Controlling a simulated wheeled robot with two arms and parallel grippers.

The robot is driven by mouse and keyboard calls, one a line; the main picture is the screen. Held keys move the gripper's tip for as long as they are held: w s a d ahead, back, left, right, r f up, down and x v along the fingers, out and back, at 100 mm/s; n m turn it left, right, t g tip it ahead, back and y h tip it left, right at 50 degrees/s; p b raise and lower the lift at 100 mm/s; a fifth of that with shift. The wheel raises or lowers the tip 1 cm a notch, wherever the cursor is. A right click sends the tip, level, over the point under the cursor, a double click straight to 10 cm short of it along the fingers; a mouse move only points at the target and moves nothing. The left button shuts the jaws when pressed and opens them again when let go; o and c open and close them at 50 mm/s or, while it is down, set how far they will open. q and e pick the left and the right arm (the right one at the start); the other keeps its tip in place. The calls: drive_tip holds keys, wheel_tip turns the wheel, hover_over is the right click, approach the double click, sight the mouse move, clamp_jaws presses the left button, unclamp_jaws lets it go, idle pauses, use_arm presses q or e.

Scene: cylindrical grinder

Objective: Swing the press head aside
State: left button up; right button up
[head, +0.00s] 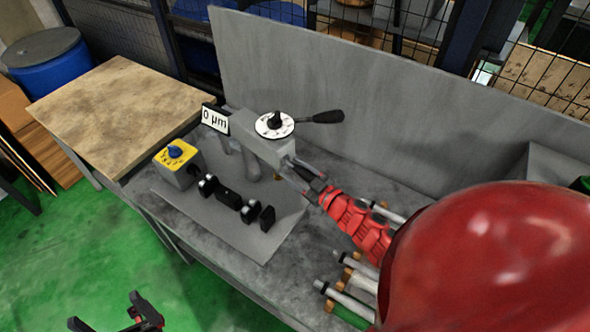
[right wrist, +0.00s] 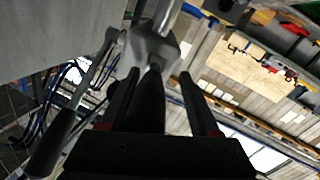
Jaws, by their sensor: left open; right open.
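The grey press head (head: 262,147) stands over the bench, with a white dial and black knob on top and a black-ended lever (head: 322,117) pointing right. My right gripper (head: 311,181) is at the near right end of the head, at the end of the red arm. In the right wrist view, its two dark fingers (right wrist: 164,90) are open, with a dark bar between them and a grey metal part (right wrist: 152,48) just beyond. Contact cannot be told. My left gripper (head: 112,318) is open and empty above the green floor at the lower left.
A "0 µm" display (head: 215,119) sits by the head. A yellow box with a blue knob (head: 178,163) and several black parts (head: 230,198) are on the bench plate. A grey panel (head: 380,100) stands behind. A wooden-topped table (head: 118,112) adjoins at left.

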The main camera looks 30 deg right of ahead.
drive_tip(key=shift+s, duration=0.1)
drive_tip(key=b+v, duration=0.1)
drive_tip(key=v, duration=1.6)
drive_tip(key=shift+s, duration=0.15)
drive_tip(key=shift+f, duration=0.1)
